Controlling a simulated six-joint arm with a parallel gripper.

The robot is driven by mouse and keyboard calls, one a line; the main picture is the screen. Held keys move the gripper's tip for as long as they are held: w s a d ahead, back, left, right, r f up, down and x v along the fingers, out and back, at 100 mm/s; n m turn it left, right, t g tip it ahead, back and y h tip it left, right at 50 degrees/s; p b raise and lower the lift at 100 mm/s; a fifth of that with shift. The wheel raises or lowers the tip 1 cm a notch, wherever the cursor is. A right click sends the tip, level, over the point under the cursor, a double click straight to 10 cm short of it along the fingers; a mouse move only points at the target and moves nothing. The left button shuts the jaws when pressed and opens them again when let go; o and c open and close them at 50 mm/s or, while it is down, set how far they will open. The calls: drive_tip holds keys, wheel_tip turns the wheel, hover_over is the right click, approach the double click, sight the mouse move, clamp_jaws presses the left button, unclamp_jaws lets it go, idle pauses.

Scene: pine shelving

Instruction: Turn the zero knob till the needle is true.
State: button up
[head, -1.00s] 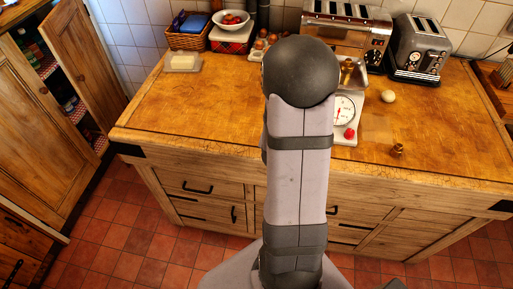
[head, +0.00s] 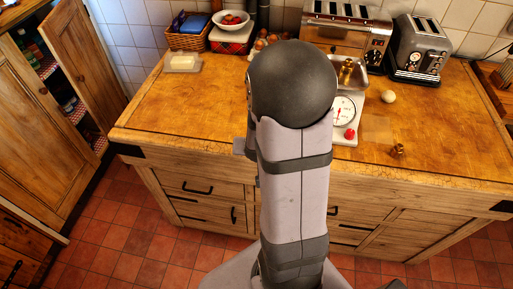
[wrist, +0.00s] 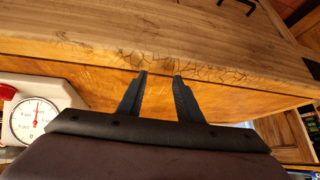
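A white kitchen scale (head: 354,103) with a round dial (head: 342,111) stands on the wooden worktop, partly hidden by my arm in the head view. Its red knob (head: 350,134) is below the dial. The wrist view shows the dial (wrist: 29,119) and the red knob (wrist: 6,92) at the left edge. The thin needle is too small to read exactly. A brass weight (head: 347,72) shows at the scale's metal pan. My gripper (wrist: 162,76) is open and empty over the worktop's front edge, off to one side of the scale; my arm hides its fingers in the head view.
A small brass weight (head: 398,150) and an egg (head: 388,97) are on the worktop (head: 200,110) right of the scale. Two toasters (head: 421,50) (head: 345,32) stand behind. A butter dish (head: 183,63) is at back left. The worktop's left half is mostly clear.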

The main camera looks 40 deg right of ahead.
drive_tip(key=shift+o, duration=1.4)
